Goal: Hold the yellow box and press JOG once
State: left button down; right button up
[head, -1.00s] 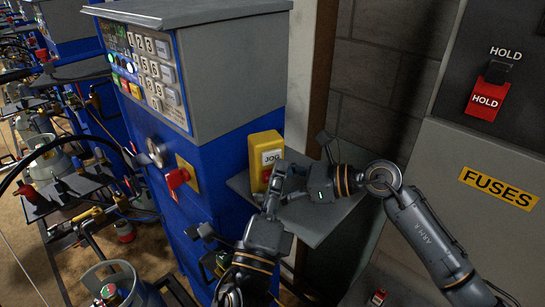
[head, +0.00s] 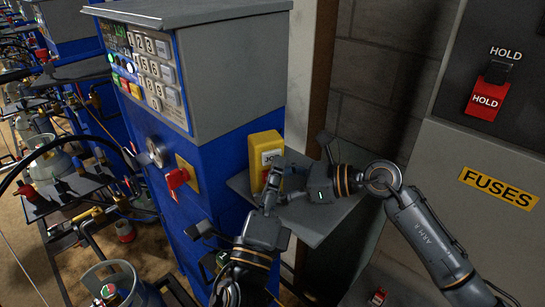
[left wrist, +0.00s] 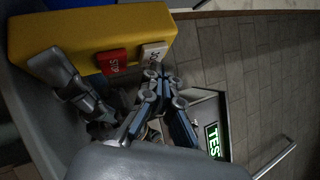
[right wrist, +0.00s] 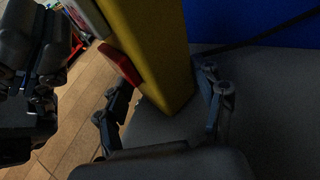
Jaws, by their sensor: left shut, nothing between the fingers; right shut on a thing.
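The yellow box (head: 265,142) stands upright on a grey shelf beside the blue cabinet. Its white JOG button (left wrist: 153,53) and red STOP button (left wrist: 112,62) show in the left wrist view. My right gripper (right wrist: 168,92) is shut on the lower part of the box, one finger on each side. My left gripper (left wrist: 153,74) is shut and empty, with its fingertips right at the JOG button; I cannot tell whether they touch it. In the head view the left fingers (head: 273,178) partly cover the JOG label.
The grey shelf (head: 318,228) has bare room at its front. The blue cabinet (head: 225,170) with a keypad and a red handle (head: 177,178) stands to the left. A FUSES panel (head: 497,188) and a red HOLD switch (head: 485,101) are at the right.

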pick_arm(q)
jog(key=shift+w+a, duration=0.2)
jog(key=shift+w, duration=0.2)
dwell(0.6)
jog(key=shift+s+d, duration=0.35)
jog(key=shift+s, duration=0.45)
jog(key=s, duration=0.1)
jog(key=s+d, duration=0.1)
jog(key=s, duration=0.2)
jog(key=shift+s+d, duration=0.3)
jog(key=shift+d, duration=0.1)
dwell(0.5)
pick_arm(e)
jog(key=o, duration=0.9)
jog(key=shift+o, duration=0.2)
